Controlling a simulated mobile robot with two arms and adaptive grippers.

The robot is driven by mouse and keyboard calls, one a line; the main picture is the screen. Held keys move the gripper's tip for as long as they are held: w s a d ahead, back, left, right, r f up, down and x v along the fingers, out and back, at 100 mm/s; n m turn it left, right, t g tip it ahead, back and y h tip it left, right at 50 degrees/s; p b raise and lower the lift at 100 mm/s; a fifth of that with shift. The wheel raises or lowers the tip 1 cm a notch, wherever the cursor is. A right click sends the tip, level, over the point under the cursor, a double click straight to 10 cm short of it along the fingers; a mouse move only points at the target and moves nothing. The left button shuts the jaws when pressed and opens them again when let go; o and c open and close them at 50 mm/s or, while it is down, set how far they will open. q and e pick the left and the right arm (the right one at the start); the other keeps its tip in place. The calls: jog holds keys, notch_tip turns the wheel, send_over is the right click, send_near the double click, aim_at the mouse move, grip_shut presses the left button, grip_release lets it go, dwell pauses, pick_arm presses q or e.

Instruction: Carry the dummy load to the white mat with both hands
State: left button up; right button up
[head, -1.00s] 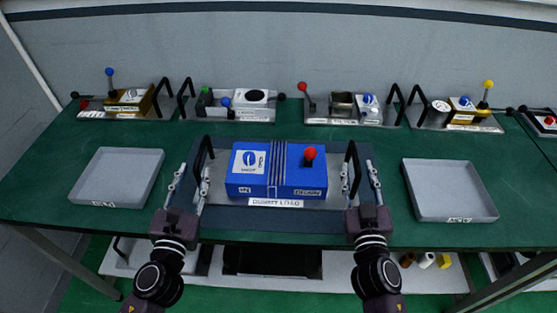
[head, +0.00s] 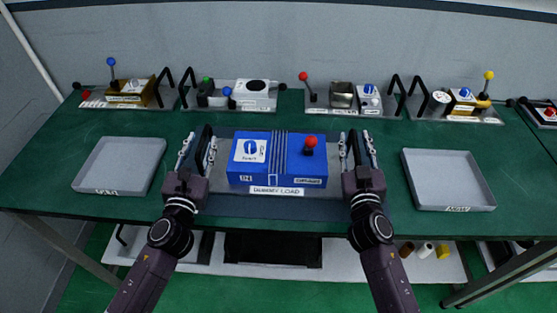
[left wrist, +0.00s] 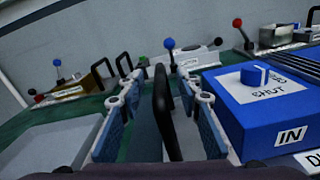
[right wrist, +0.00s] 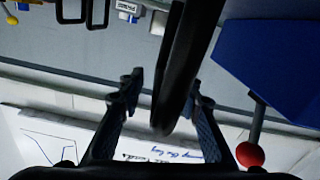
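The dummy load (head: 278,162) is a blue box with a red-knobbed lever on a grey plate with a black handle at each end. It rests on a dark mat (head: 275,209) on the green table. My left gripper (head: 197,152) is at the left handle (left wrist: 164,112), which stands between its open fingers (left wrist: 160,120). My right gripper (head: 357,150) is at the right handle (right wrist: 178,75), which shows between its spread fingers (right wrist: 163,98). No white mat can be clearly made out on the table.
Grey trays stand to the left (head: 119,165) and right (head: 448,180) of the load. Several instrument units line the back, including a gold one (head: 133,92). A white surface (head: 345,265) with small items lies below the table.

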pick_arm(q)
jog(key=shift+w, duration=0.35)
pick_arm(e)
jog(key=shift+w, duration=0.4)
jog(key=shift+s, duration=0.1)
pick_arm(q)
grip_shut()
pick_arm(e)
grip_shut()
pick_arm(q)
jog(key=shift+r, duration=0.3)
pick_arm(e)
jog(key=shift+r, duration=0.25)
